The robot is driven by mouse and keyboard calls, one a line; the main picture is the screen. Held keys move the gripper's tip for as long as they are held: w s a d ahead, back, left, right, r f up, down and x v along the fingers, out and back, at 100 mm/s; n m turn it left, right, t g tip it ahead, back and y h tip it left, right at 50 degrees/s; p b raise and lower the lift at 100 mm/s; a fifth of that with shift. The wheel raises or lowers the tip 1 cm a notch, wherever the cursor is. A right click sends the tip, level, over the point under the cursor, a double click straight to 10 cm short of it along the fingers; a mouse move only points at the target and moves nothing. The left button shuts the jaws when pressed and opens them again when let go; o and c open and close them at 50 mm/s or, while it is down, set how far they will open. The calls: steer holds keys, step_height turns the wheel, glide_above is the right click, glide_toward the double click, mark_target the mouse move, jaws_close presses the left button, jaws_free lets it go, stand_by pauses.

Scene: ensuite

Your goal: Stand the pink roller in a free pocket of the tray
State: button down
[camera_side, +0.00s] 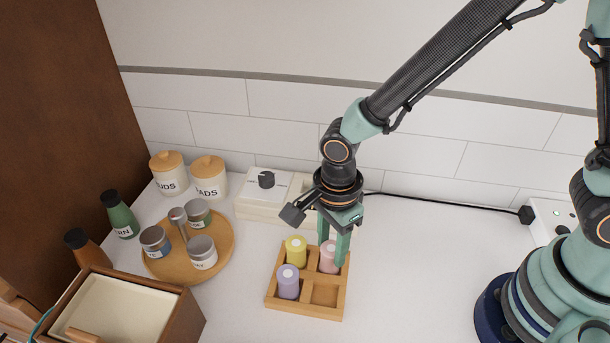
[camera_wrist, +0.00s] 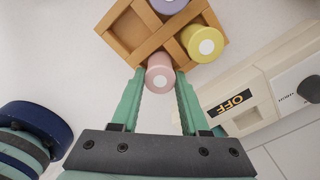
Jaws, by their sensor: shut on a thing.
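The pink roller (camera_side: 329,258) is upright between the fingers of my gripper (camera_side: 334,248), which is shut on it. In the side view it is at the back right pocket of the wooden tray (camera_side: 304,312); I cannot tell whether its base touches the pocket floor. The yellow roller (camera_side: 296,251) stands in the back left pocket and the purple roller (camera_side: 288,282) in the front left one. The front right pocket (camera_side: 325,293) is empty. In the wrist view the pink roller (camera_wrist: 160,79) sits between both fingertips, close to the yellow roller (camera_wrist: 204,44).
A round wooden board (camera_side: 221,248) with several small jars is left of the tray. A white box with a dark knob (camera_side: 266,180) stands behind. A brown wooden box (camera_side: 186,318) is at the front left. The counter right of the tray is clear.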

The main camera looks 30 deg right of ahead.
mark_target(331, 248)
steer(key=shift+c, duration=2)
jaws_free()
step_height(331, 248, up, 12)
steer(key=d+r+n+t, duration=0.2)
steer(key=d+r+n, duration=0.2)
steer(key=d+n, duration=0.5)
steer(key=d+r+n+t, duration=0.3)
steer(key=d+r+n, duration=0.1)
steer(key=d+n, duration=0.5)
steer(key=shift+s+d+r+t, duration=0.2)
steer(key=shift+s+d+t, duration=0.1)
steer(key=shift+d, duration=0.6)
